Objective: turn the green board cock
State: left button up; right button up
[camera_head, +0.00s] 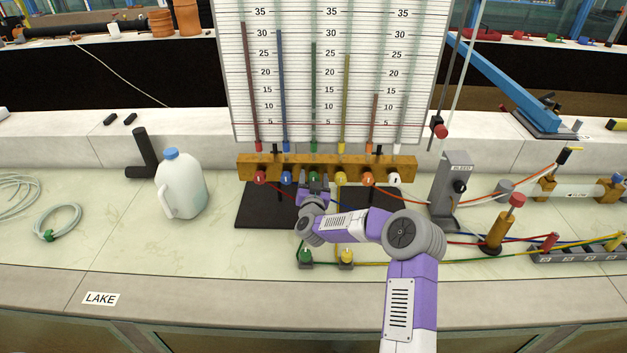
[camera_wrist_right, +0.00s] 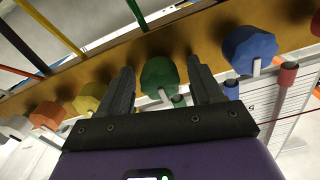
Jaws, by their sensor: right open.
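The green board cock (camera_wrist_right: 159,76) is a green knob on the front of the wooden manifold bar (camera_head: 247,163) under the gauge board. In the head view my right gripper covers the knob. My right gripper (camera_wrist_right: 160,85) is open, with one finger on each side of the green knob in the right wrist view. A gap shows between the knob and each finger, and I see no contact. In the head view my right gripper (camera_head: 314,183) is at the bar between the blue cock and the yellow cock. My left gripper is not in view.
The blue cock (camera_head: 286,178) and yellow cock (camera_head: 340,179) flank the green one closely. The red (camera_head: 260,177), orange (camera_head: 368,179) and white (camera_head: 395,178) cocks share the bar. A white jug (camera_head: 182,185) stands left; a grey post (camera_head: 454,190) stands right.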

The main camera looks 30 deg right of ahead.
jog(key=shift+c, duration=0.3)
jog(key=c, duration=1)
